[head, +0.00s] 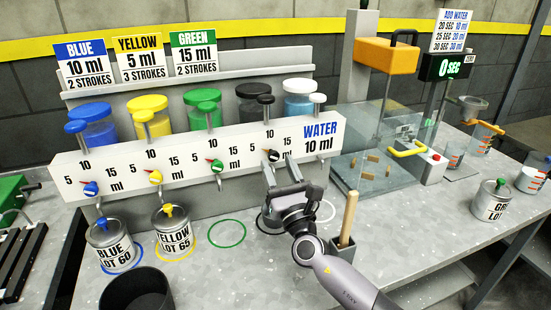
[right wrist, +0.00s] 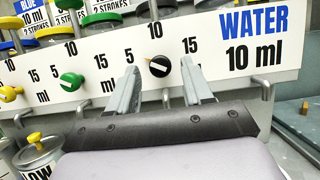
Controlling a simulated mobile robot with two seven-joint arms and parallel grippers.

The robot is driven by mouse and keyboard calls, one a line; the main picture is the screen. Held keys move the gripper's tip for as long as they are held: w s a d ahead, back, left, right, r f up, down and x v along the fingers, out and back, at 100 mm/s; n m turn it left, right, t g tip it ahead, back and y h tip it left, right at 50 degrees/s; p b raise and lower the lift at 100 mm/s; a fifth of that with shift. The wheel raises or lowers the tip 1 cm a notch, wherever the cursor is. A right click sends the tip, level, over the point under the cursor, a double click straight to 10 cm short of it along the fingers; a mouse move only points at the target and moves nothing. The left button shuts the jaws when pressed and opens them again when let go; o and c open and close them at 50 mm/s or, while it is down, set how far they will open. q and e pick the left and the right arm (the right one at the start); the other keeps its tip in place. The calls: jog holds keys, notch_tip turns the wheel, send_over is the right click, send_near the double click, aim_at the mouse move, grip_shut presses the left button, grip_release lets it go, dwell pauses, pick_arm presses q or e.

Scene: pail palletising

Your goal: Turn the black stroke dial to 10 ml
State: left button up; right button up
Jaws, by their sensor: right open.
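The black stroke dial (head: 273,156) is on the white front panel (head: 207,163), below the 10 mark and left of the WATER label (head: 320,138). In the right wrist view the black dial (right wrist: 159,66) carries a pale mark that lies slanted and nearly level; which number it points to is hard to tell. My right gripper (head: 282,173) is just in front of the dial. In the right wrist view its two fingers (right wrist: 160,72) are spread, one on each side of the dial, with nothing held. My left gripper does not show.
Blue (head: 91,188), yellow (head: 155,177) and green (head: 216,166) dials line the panel to the left. A blue-lot pail (head: 110,247) and a yellow-lot pail (head: 173,232) stand below. A wooden-handled tool (head: 348,217) stands in a holder close right of my right gripper.

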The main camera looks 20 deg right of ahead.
aim_at(271, 155)
jog(key=shift+x, duration=1.2)
grip_shut()
